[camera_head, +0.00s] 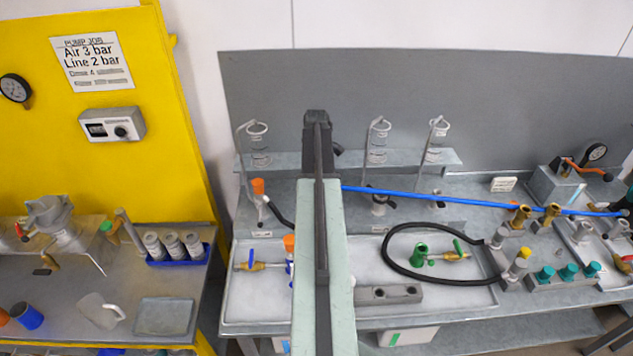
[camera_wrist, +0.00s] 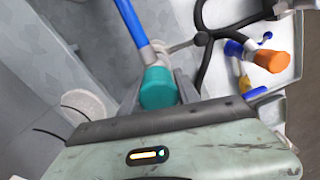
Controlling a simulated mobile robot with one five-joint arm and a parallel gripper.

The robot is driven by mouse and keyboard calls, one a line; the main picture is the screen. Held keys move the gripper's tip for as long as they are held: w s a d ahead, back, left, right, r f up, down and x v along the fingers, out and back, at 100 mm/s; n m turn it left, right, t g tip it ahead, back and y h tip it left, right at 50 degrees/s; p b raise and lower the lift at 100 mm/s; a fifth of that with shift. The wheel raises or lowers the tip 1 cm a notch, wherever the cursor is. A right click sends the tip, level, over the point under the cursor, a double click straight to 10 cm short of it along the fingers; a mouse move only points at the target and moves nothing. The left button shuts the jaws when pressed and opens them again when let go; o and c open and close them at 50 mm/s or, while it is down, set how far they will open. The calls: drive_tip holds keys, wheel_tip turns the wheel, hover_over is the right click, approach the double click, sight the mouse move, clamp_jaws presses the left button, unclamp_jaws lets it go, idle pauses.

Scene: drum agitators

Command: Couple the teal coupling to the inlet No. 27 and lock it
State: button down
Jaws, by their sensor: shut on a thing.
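The teal coupling (camera_wrist: 158,88) sits between the two dark fingers of my gripper (camera_wrist: 160,92) in the wrist view, with the blue hose (camera_wrist: 132,22) leading from it. My gripper is shut on it. In the head view my gripper (camera_head: 318,128) is at the end of the raised arm in front of the grey back panel, and the coupling is hidden behind the arm. The blue hose (camera_head: 430,198) runs from there to the right. A bench fitting (camera_head: 378,207) with a small plate stands right of the arm. No number 27 is readable, so I cannot tell which inlet it is.
An orange coupling (camera_head: 258,187) with a black hose stands left of the arm. Glass vessels (camera_head: 377,145) hang along the shelf. A tray (camera_head: 350,275) holds a green coupling (camera_head: 420,251) and a black hose loop. Several teal caps sit on a block (camera_head: 570,283) at right.

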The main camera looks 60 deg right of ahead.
drive_tip(key=shift+f, duration=0.2)
drive_tip(key=shift+f+b, duration=1.05)
drive_tip(key=shift+b, duration=0.2)
drive_tip(key=shift+f+b, duration=0.3)
drive_tip(key=c, duration=0.8)
unclamp_jaws()
drive_tip(key=shift+c, duration=0.4)
drive_tip(key=shift+r, duration=0.1)
